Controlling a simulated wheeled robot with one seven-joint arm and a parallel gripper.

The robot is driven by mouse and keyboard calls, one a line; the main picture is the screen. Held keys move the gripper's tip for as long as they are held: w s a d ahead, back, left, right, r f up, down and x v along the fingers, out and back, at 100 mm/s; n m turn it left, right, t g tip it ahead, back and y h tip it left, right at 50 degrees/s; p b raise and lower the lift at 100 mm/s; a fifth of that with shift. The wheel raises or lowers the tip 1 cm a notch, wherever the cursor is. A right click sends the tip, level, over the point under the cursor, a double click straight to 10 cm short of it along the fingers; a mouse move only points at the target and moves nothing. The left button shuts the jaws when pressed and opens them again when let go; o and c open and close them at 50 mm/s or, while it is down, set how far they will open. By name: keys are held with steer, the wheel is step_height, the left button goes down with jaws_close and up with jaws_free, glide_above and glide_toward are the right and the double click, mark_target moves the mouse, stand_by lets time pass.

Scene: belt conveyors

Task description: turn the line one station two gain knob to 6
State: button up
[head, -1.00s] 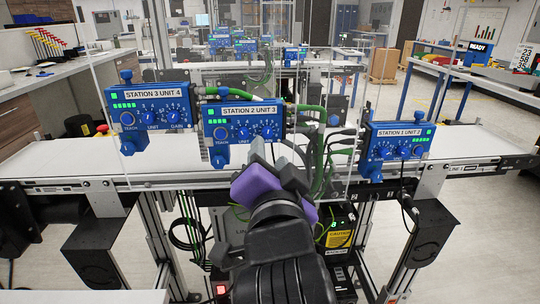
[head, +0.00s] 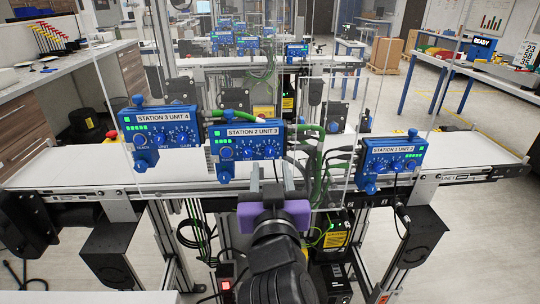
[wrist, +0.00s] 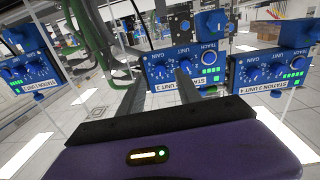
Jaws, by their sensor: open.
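The blue STATION 2 UNIT 3 box (head: 236,142) stands at the near conveyor's edge, with a TEACH, a UNIT and a GAIN knob in a row. Its gain knob (head: 270,151) is the rightmost in the head view. In the wrist view the box appears upside down, with the gain knob (wrist: 158,73) at its left end. My gripper (head: 270,177), with purple body, is in front of and below the box's right part. Its two grey fingers are apart, empty, and not visibly touching the knob. The knob's setting is too small to read.
STATION 3 UNIT 4 box (head: 161,138) stands to the left and another blue station box (head: 391,158) to the right. Green hoses (head: 318,178) and dark cables run just right of the middle box. A second line with similar boxes (head: 222,42) is behind.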

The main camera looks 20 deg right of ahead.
mark_target(270, 154)
steer(key=shift+p+x, duration=0.35)
steer(key=shift+x, duration=2.05)
jaws_close()
